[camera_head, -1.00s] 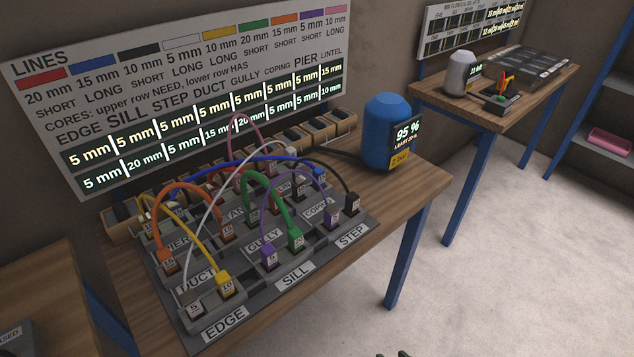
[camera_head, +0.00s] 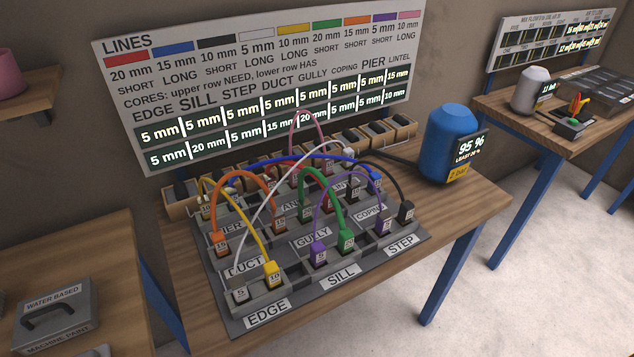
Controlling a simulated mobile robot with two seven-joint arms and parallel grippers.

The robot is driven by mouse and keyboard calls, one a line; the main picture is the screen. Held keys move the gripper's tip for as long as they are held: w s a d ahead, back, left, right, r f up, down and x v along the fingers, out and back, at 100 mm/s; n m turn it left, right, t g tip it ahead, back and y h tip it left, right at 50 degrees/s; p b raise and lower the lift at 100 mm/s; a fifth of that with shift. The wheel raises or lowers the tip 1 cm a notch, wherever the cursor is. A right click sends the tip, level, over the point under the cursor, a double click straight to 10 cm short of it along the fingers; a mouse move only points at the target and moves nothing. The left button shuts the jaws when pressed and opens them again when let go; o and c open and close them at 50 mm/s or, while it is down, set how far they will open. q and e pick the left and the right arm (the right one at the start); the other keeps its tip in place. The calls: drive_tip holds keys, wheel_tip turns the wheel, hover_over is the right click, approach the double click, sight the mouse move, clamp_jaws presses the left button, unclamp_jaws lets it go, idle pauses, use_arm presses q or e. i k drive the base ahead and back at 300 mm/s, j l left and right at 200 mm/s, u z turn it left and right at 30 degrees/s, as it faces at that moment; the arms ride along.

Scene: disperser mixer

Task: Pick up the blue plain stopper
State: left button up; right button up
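I cannot single out a blue plain stopper with certainty. A small dark blue piece (camera_head: 181,188) shows at the leftmost wooden bin (camera_head: 181,209), behind the grey board; its shape is too dim to tell. A blue line (camera_head: 300,158) arcs over the board, with a blue plug (camera_head: 375,181) seated at its right end. The grey board (camera_head: 225,318) lies on the wooden table and carries plugs and coloured lines beside labels such as EDGE, SILL and STEP. Neither of my grippers is in view.
The line arcs rise above the board. A LINES chart (camera_head: 122,72) is on the wall behind. A grey paint box (camera_head: 55,318) sits on a left table. The table's front right (camera_head: 415,270) is clear.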

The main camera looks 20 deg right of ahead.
sight(375, 176)
drive_tip(key=l+u, duration=0.45)
drive_tip(key=k+l+u, duration=0.1)
drive_tip(key=l+u, duration=0.15)
drive_tip(key=u, duration=0.25)
drive_tip(key=k+l+u, duration=0.2)
drive_tip(key=l, duration=0.25)
drive_tip(key=k+l+u, duration=0.25)
drive_tip(key=l, duration=0.15)
drive_tip(key=i, duration=0.1)
